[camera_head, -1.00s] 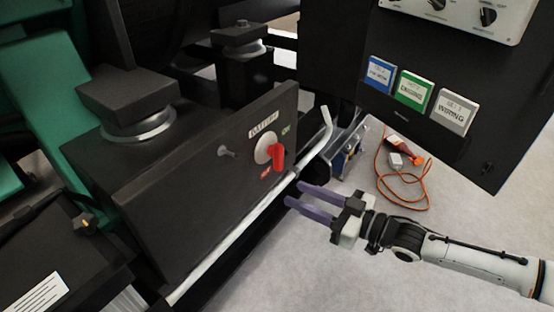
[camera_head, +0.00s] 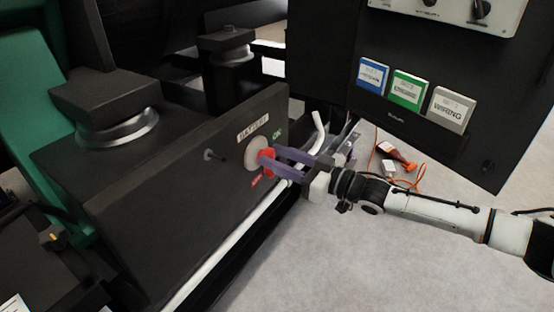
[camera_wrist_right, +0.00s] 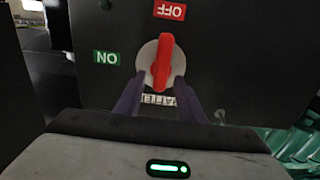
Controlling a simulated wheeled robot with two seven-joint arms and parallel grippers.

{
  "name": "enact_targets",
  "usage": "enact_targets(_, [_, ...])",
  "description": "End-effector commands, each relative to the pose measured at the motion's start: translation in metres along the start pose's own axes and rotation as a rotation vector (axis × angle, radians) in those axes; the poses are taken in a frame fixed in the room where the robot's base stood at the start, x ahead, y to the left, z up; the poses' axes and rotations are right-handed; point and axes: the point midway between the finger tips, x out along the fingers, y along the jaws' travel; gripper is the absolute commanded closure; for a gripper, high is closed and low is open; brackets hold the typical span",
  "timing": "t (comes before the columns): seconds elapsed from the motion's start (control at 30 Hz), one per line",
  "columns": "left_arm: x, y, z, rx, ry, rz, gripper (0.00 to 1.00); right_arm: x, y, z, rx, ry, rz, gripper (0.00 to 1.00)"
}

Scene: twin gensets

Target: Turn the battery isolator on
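The battery isolator is a red handle (camera_head: 266,161) on a pale round base (camera_head: 256,150), on a dark panel (camera_head: 180,200) with a BATTERY label above it. In the right wrist view the picture is upside down; the red handle (camera_wrist_right: 163,62) points at the red OFF label (camera_wrist_right: 169,11), and the green ON label (camera_wrist_right: 106,58) is off to the left. My right gripper (camera_head: 272,158) is at the handle, its purple fingers open, one on each side of it. I cannot tell whether they touch it. My left gripper is out of view.
A small bare stud (camera_head: 212,155) sticks out of the panel beside the switch. A white bent pipe (camera_head: 318,135) runs along the panel's lower edge. An orange cable (camera_head: 420,178) lies on the floor.

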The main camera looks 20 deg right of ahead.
Motion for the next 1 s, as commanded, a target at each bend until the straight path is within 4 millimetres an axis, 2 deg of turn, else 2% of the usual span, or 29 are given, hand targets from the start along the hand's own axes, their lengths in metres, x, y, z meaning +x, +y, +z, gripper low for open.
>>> enact_targets(0.27, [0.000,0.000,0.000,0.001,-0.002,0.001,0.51,0.002,0.000,-0.001,0.000,0.000,0.000,0.64])
enact_targets(0.5, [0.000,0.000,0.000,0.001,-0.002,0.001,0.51,0.002,0.000,0.000,0.000,0.000,0.000,1.00])
enact_targets(0.77, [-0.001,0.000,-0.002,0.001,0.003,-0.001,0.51,0.002,-0.001,0.000,-0.019,0.000,-0.001,1.00])
enact_targets(1.0, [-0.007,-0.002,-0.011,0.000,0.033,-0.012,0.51,0.002,-0.003,-0.001,-0.125,-0.001,-0.001,1.00])
